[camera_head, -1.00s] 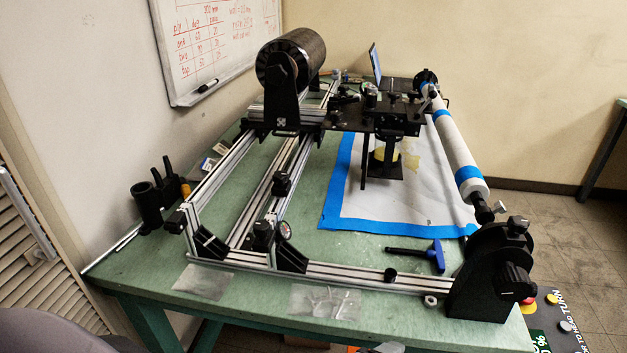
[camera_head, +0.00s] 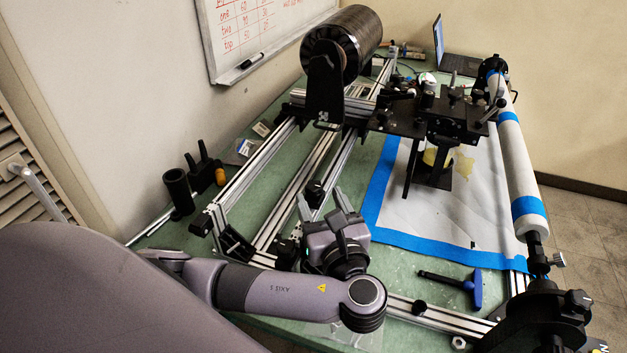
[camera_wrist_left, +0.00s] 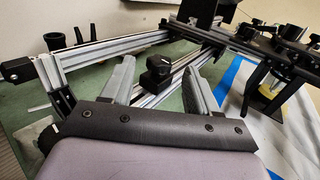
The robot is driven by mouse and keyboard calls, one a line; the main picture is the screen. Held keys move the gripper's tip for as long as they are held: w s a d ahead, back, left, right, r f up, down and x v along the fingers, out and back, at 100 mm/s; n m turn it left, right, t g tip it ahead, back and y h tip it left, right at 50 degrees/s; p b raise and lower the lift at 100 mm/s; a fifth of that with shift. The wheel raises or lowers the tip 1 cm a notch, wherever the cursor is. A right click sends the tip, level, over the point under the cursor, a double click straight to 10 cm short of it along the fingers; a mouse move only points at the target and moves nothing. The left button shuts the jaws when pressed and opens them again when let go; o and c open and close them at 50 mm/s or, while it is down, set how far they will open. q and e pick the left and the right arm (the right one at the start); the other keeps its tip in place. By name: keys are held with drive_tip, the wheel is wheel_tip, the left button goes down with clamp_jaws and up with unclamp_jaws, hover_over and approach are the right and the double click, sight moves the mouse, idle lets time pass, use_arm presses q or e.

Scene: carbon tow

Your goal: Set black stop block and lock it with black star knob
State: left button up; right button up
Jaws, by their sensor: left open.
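The black stop block (camera_head: 312,199) sits on the middle aluminium rail of the frame. The black star knob (camera_head: 315,187) is on its top. In the left wrist view the block (camera_wrist_left: 155,80) and the knob (camera_wrist_left: 158,65) show between my two fingers, beyond the fingertips. My left gripper (camera_head: 323,203) is open and empty, just on the near side of the block. Its grey fingers also show in the left wrist view (camera_wrist_left: 158,72), one each side of the block. Whether they touch it I cannot tell. My right gripper is out of view.
A carriage with a dark spool (camera_head: 345,42) stands farther along the rails. A black plate with clamps (camera_head: 440,118) is to its right. A white roller (camera_head: 515,165) runs along the right side. A blue-handled tool (camera_head: 475,288) lies on the green table. Black holders (camera_head: 180,190) stand at left.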

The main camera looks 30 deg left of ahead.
sight(316, 191)
use_arm(q)
drive_tip(key=shift+x, duration=2.55)
drive_tip(key=shift+c, duration=0.2)
drive_tip(key=c, duration=0.9)
